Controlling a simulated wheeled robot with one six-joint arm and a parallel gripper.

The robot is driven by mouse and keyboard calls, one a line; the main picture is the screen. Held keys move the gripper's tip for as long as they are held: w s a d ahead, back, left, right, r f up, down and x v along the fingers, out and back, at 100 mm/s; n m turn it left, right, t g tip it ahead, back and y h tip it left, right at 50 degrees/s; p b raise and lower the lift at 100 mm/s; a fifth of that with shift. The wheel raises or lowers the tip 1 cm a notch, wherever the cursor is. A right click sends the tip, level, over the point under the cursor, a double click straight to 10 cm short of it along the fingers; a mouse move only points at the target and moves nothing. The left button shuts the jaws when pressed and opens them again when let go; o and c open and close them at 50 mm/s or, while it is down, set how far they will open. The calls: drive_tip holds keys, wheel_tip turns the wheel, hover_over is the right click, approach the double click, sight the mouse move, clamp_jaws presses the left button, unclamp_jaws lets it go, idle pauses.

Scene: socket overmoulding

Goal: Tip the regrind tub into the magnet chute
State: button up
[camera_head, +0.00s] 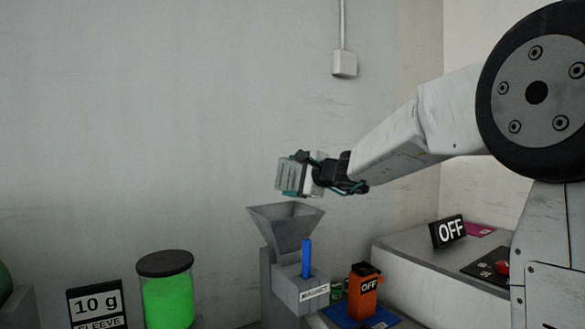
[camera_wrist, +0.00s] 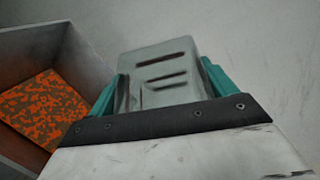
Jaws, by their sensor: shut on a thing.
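My gripper (camera_head: 312,172) is shut on the regrind tub (camera_head: 292,175), a small pale grey tub with dark slots. It holds the tub tilted in the air above the magnet chute's grey funnel (camera_head: 285,228). The tub is apart from the funnel. In the wrist view the tub (camera_wrist: 160,62) sits between the teal fingers, its slotted face showing and its inside hidden. To its left is the grey-walled funnel (camera_wrist: 88,62), with orange and brown speckled material (camera_wrist: 45,105) inside. The chute's lower block carries a MAGNET label (camera_head: 315,292) and an upright blue piece (camera_head: 306,258).
An orange bin (camera_head: 363,288) marked OFF stands right of the chute. An OFF sign (camera_head: 449,231) and a red button (camera_head: 503,267) are on the right bench.

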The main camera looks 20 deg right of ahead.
drive_tip(key=shift+w+d+f+m+g, duration=0.25)
drive_tip(key=shift+w+d+m+g, duration=0.1)
drive_tip(key=shift+m, duration=0.3)
drive_tip(key=shift+w+d+f+m+g, duration=0.25)
drive_tip(key=shift+m+g, duration=0.1)
drive_tip(key=shift+m, duration=0.3)
drive_tip(key=shift+s, duration=0.1)
